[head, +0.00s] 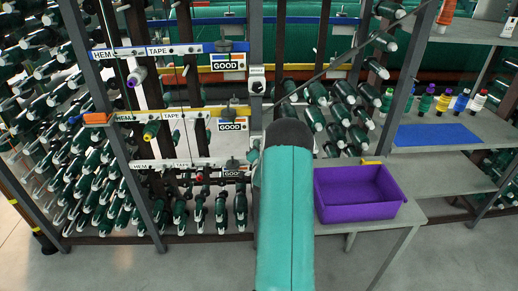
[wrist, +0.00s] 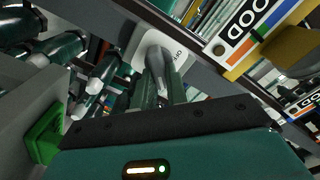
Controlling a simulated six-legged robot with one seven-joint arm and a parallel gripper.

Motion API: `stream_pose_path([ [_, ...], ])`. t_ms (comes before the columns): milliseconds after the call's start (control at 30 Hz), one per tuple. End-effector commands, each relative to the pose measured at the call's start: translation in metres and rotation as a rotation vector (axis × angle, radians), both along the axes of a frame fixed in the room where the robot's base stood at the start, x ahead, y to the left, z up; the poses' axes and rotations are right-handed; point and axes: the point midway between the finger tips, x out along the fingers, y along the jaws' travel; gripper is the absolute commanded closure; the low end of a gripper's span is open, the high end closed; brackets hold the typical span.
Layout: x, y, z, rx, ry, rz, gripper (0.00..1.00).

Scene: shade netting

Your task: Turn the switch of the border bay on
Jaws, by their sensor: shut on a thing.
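In the wrist view, a pale switch plate (wrist: 147,40) is fixed to a grey post, with a grey switch handle (wrist: 157,65) standing out from it. In the head view, my teal arm hides the gripper and this switch. Another switch (head: 257,82), with a dark knob on a white plate, shows higher on the post. I cannot tell which bay is the border bay.
"GOOD" signs (head: 229,62) and "HEM" and "TAPE" rails are on the rack to the left. A purple bin (head: 358,190) stands on a grey table right of my arm. Dark green spools crowd the rack.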

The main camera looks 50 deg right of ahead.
Motion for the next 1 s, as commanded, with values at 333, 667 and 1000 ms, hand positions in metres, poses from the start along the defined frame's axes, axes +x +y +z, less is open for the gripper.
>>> stream_pose_path([
  [333, 0.0, 0.0, 0.0, 0.0, 0.0, 0.0, 0.64],
  [667, -0.008, 0.009, 0.0, 0.0, 0.002, 0.0, 0.64],
  [1000, -0.054, 0.062, 0.0, 0.002, 0.002, 0.0, 0.64],
])
